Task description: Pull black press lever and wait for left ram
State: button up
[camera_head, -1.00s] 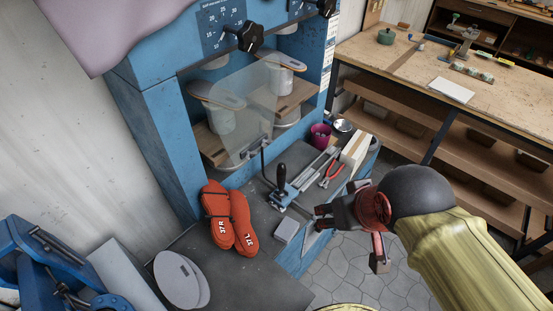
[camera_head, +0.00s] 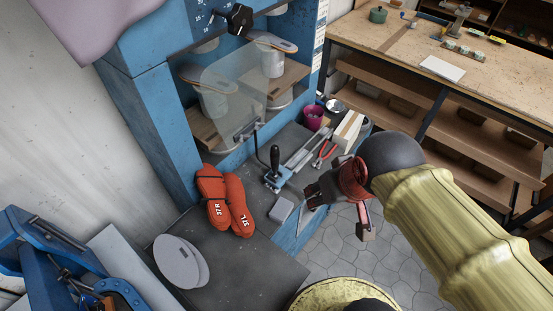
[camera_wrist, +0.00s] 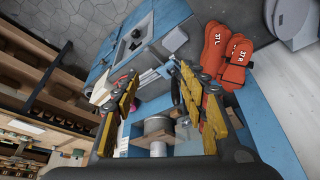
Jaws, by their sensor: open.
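The black lever (camera_head: 275,157) stands upright on a small blue base (camera_head: 275,180) at the front of the blue press (camera_head: 158,115). My gripper (camera_head: 312,194) is open and empty, right of the lever and apart from it in the head view. In the wrist view the lever's dark handle (camera_wrist: 175,92) shows between my spread fingers (camera_wrist: 160,86), farther off; the gap is hard to judge. In the left bay a pale form (camera_head: 212,101) with an insole on top stands behind a clear guard (camera_head: 238,95). The left ram is mostly hidden under the press beam.
A grey block (camera_head: 281,210), red pliers (camera_head: 324,153), a magenta cup (camera_head: 314,118) and a pale box (camera_head: 348,131) are close by. A wooden workbench (camera_head: 400,62) stands behind right.

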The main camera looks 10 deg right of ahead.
aim_at(275, 146)
jog(key=w+a+f+g+p, duration=0.1)
jog(key=w+f+p, duration=0.2)
jog(key=w, duration=0.6)
jog(key=w+a+f+n+g+p, duration=0.1)
jog(key=w+a+f+g+p, duration=0.1)
jog(key=w+f, duration=0.5)
jog(key=w+a+f+g+p, duration=0.1)
jog(key=w+f+p, duration=0.3)
jog(key=w, duration=0.8)
jog(key=shift+w+a+f+n+g+p, duration=0.1)
jog(key=shift+a+f+n+g+p, duration=0.3)
jog(key=shift+a, duration=0.3)
jog(key=shift+w+f, duration=0.1)
jog(key=shift+f, duration=3.85)
jog(key=shift+c, duration=0.3)
grip_shut()
